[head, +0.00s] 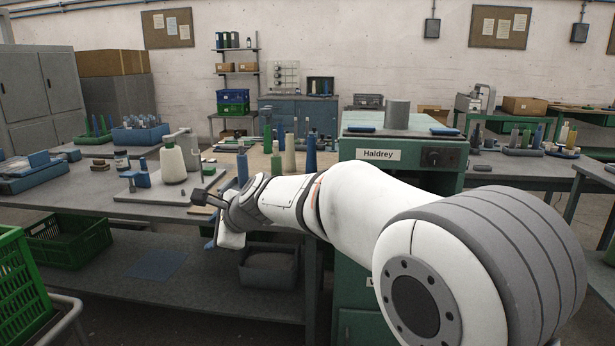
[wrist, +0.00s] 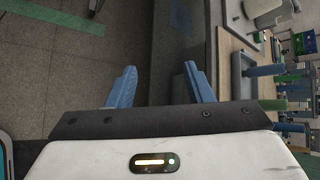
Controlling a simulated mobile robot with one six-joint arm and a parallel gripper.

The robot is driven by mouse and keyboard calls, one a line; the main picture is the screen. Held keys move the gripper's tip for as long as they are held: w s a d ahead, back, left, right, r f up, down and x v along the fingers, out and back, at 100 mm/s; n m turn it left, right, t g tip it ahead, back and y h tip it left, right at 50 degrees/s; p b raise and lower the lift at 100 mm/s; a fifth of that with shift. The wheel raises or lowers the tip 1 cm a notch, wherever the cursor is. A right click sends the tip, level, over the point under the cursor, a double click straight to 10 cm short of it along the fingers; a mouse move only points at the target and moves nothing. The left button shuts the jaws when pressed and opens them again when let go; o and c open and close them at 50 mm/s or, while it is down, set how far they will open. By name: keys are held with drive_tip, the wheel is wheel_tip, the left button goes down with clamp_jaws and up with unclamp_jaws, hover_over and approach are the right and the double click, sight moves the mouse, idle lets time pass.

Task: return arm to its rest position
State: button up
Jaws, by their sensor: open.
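My gripper (head: 207,203) shows in the head view at the front edge of the left workbench (head: 150,208), at the end of my white and grey arm. In the wrist view my gripper (wrist: 160,85) has its two blue fingers spread wide apart. The gripper is open and empty.
A green machine labelled Haldrey (head: 380,155) stands right of the bench, close behind my arm. Blue and green cones (head: 311,152) stand on the bench near my forearm. A green crate (head: 18,290) is at the lower left. Grey floor (wrist: 60,80) lies left in the wrist view.

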drive_tip(key=s+d+r+n+h+p, duration=0.2)
drive_tip(key=s+d+n+p, duration=0.15)
drive_tip(key=d, duration=0.45)
drive_tip(key=s+d+r+n+g+h+p, duration=0.1)
drive_tip(key=s+d+r+n+p, duration=0.15)
drive_tip(key=s+d, duration=0.4)
drive_tip(key=s+d+r+n+h+p, duration=0.1)
drive_tip(key=s+d+n+h+p, duration=0.15)
drive_tip(key=d, duration=0.65)
drive_tip(key=s+d+n+g+h+p, duration=0.2)
drive_tip(key=s+d+n+p, duration=0.4)
drive_tip(key=s+d, duration=0.7)
drive_tip(key=shift+s+f+g+h, duration=0.3)
drive_tip(key=shift+s+h, duration=0.25)
drive_tip(key=shift+s, duration=0.15)
drive_tip(key=shift+c, duration=1.2)
